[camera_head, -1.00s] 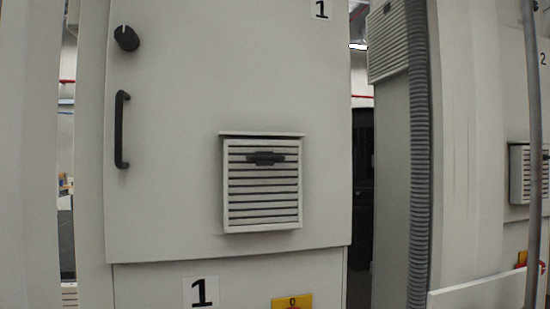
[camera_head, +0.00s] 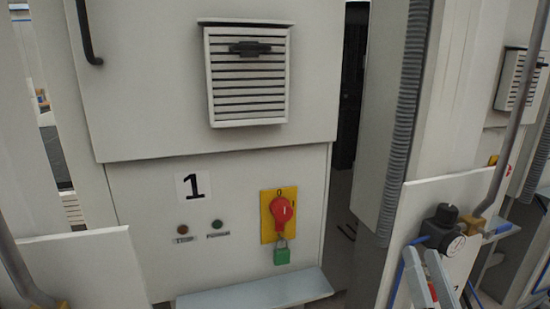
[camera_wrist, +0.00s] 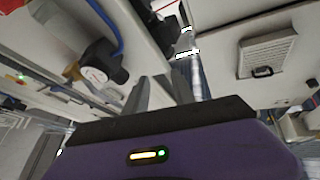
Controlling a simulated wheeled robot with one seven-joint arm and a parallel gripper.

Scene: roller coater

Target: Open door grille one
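The door grille (camera_head: 248,88) is a white louvred panel with a dark latch handle (camera_head: 249,48) near its top. It sits on the grey cabinet door above the plate marked 1 and looks closed. My gripper (camera_head: 424,256) is at the lower right of the head view, well apart from this grille. In the wrist view its two grey fingers (camera_wrist: 160,90) stand apart with nothing between them. A louvred grille (camera_wrist: 267,55) also shows at the right of the wrist view; I cannot tell which door it is on.
A red rotary switch (camera_head: 281,209) with a green padlock (camera_head: 282,252) is below the grille. A grey ledge (camera_head: 255,295) juts out at the bottom. A ribbed hose (camera_head: 405,110) and a pressure gauge (camera_head: 455,246) are to the right, the gauge near my gripper. Another grille (camera_head: 521,80) is far right.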

